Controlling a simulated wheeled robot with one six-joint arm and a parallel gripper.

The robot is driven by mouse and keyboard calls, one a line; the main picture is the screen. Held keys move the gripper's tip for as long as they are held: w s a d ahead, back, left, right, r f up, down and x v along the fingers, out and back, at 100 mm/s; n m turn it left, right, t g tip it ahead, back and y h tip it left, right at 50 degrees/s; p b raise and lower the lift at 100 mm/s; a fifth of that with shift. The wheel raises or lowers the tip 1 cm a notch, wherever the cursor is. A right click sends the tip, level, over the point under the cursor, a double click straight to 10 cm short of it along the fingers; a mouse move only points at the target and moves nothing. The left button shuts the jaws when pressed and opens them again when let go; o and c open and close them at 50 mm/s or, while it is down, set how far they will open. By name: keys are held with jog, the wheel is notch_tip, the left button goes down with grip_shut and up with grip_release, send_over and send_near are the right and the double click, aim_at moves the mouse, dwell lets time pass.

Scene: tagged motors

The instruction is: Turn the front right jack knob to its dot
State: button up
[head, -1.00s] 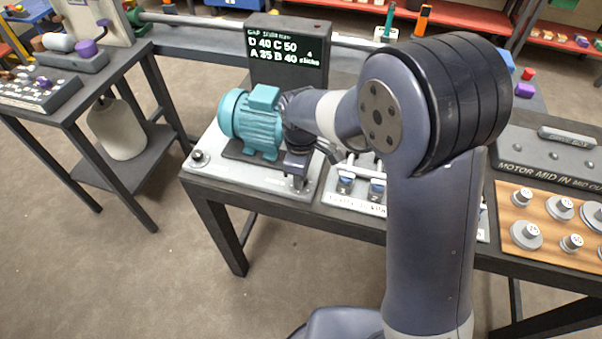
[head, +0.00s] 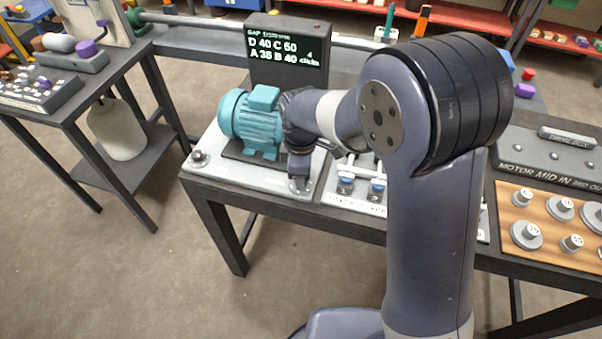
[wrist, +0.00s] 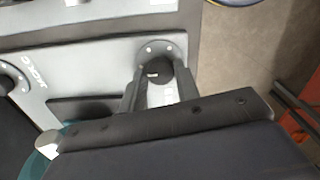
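The front right jack knob (wrist: 158,72) is a small dark knob with a pale mark, on a round grey plate with light dots at the corner of the motor's base plate. In the wrist view it sits between the two fingertips of my gripper (wrist: 159,84). The fingers stand close on either side of it; I cannot tell whether they touch it. In the head view my gripper (head: 299,182) points down at this corner and hides most of the knob. The teal motor (head: 252,122) stands just behind and left of it.
The front left jack knob (head: 198,158) is at the plate's left corner. A dark display (head: 288,55) behind the motor reads D 40, C 50, A 35, B 40 clicks. A panel with blue-capped parts (head: 345,186) lies to the right, and a wooden board of weights (head: 540,215) further right.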

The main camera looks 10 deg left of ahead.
jog(key=o, duration=0.4)
jog(key=shift+r, duration=0.1)
notch_tip(320, 180, up, 11)
jog(key=shift+f, duration=0.2)
dwell(0.4)
notch_tip(320, 180, down, 11)
jog(key=shift+r, duration=0.1)
dwell(0.4)
